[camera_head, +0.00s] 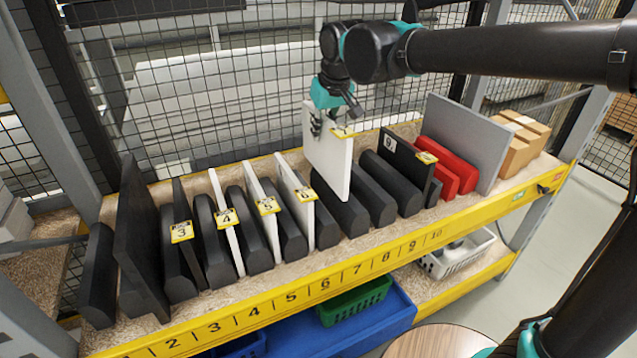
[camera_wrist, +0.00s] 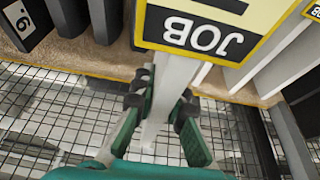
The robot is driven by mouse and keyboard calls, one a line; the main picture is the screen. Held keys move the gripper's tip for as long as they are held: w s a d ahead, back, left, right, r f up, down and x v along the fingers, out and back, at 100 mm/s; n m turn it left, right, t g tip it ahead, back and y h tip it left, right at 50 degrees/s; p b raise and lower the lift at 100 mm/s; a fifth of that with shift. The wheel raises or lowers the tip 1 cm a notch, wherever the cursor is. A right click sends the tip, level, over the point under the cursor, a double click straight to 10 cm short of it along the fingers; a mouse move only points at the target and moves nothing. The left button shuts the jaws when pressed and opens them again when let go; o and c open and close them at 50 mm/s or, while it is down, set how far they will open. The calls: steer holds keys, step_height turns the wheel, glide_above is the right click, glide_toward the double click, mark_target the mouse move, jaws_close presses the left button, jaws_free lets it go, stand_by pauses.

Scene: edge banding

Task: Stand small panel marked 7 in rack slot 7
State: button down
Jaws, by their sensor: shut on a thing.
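My gripper (camera_head: 328,122) is shut on the top edge of a white panel (camera_head: 328,160) and holds it upright. In the wrist view my gripper's fingers (camera_wrist: 162,100) grip both faces of the thin panel (camera_wrist: 156,130). A yellow label reading JOB (camera_wrist: 200,38) sits on it; its number is not readable. The panel's lower corner overlaps the black rounded dividers (camera_head: 368,192) right of the panel marked 6 (camera_head: 298,205). The number 7 (camera_head: 356,270) shows on the yellow rail.
White panels marked 4 (camera_head: 226,225) and 5 (camera_head: 264,215) stand to the left, with panel 3 (camera_head: 182,240). A black panel marked 9 (camera_head: 405,160), red panels (camera_head: 450,165) and a grey board (camera_head: 468,140) stand to the right. Wire mesh (camera_head: 240,110) rises behind.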

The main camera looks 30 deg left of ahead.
mark_target(322, 175)
step_height(322, 175, down, 14)
steer(key=shift+r, duration=0.1)
stand_by(0.4)
steer(key=c, duration=1.6)
jaws_free()
steer(key=shift+o, duration=0.2)
